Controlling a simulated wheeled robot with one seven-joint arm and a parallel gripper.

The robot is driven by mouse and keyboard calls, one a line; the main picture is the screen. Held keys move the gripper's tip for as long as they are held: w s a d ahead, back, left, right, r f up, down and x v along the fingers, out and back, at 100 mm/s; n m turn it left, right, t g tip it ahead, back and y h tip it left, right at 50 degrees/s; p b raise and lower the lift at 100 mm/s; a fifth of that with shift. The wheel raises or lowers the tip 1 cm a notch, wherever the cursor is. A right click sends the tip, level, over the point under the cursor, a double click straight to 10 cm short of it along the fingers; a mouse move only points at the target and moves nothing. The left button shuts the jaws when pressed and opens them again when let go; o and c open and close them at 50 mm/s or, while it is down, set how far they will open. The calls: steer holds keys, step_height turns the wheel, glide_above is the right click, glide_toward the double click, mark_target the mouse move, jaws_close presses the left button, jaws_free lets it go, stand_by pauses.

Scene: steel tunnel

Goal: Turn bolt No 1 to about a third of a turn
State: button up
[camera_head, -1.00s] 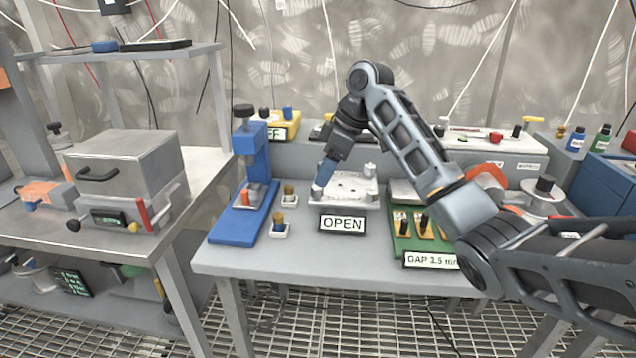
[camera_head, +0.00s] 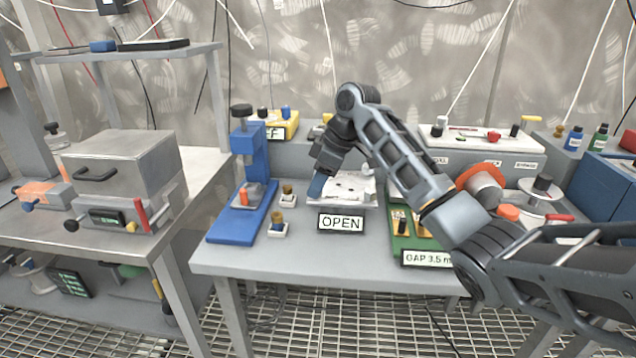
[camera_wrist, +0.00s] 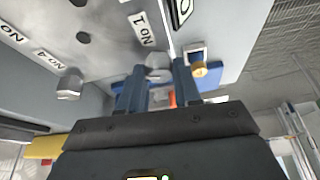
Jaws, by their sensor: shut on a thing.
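The light metal plate (camera_head: 352,188) with holes sits on the middle bench behind a sign reading OPEN (camera_head: 341,223). In the wrist view the plate (camera_wrist: 105,22) carries a label "No 1" (camera_wrist: 142,29). Beside that label a grey bolt head, bolt No 1 (camera_wrist: 157,62), shows between the blue fingertips of my gripper (camera_wrist: 157,78), which is shut on it. In the head view my gripper (camera_head: 317,187) is at the plate's left front corner and hides the bolt. Another grey bolt (camera_wrist: 70,84) stands near the "No 4" label (camera_wrist: 45,58).
A blue press-like stand (camera_head: 243,185) and small brass-topped pieces (camera_head: 278,226) stand left of the plate. A green gauge board with a GAP sign (camera_head: 428,258) is at the right. A grey box (camera_head: 122,163) is on the left table.

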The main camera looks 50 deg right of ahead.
steer(key=c, duration=0.4)
steer(key=shift+c, duration=0.2)
